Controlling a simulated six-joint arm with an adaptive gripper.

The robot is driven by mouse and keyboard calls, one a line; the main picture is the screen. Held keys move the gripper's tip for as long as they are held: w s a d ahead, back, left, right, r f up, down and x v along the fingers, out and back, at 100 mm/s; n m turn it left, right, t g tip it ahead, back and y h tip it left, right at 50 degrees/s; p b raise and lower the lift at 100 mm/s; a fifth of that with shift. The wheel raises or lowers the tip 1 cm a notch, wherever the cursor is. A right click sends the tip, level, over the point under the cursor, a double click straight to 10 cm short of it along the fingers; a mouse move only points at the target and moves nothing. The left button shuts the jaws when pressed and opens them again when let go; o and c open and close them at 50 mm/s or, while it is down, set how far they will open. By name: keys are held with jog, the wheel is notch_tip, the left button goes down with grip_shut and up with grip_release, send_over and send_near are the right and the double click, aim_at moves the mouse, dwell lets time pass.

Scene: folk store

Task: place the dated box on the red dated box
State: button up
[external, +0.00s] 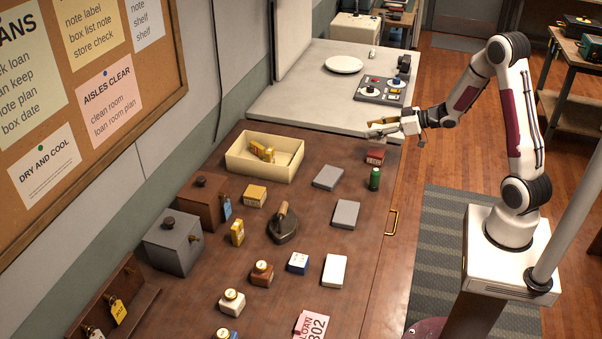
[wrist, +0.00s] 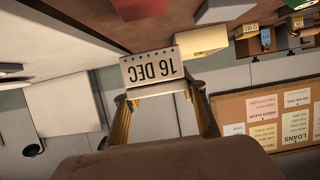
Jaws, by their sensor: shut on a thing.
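My gripper (external: 372,128) is at the far right of the brown table, pointing left, a little above and beyond the red dated box (external: 375,157). In the wrist view my gripper (wrist: 160,92) is shut on the dated box (wrist: 160,70), whose pale label face reads 16 DEC and appears upside down. A finger lies on each side of it. The held box is hard to make out in the external view. The red box lies on the table; its date is too small to read. A dark red patch tops the wrist view; I cannot tell if it is that box.
A green cylinder (external: 375,178) stands just in front of the red box. Grey boxes (external: 328,177) lie to its left. A cream tray (external: 236,160) holds yellow boxes. A pale counter (external: 290,105) with a plate (external: 343,65) and a dark panel (external: 380,92) is behind.

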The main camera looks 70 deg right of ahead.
jog(key=shift+f, duration=0.6)
jog(key=shift+f, duration=2.1)
jog(key=shift+f, duration=0.1)
jog(key=o, duration=1.2)
jog(key=shift+o, duration=0.2)
jog(key=shift+s, duration=0.1)
jog(key=v, duration=1.2)
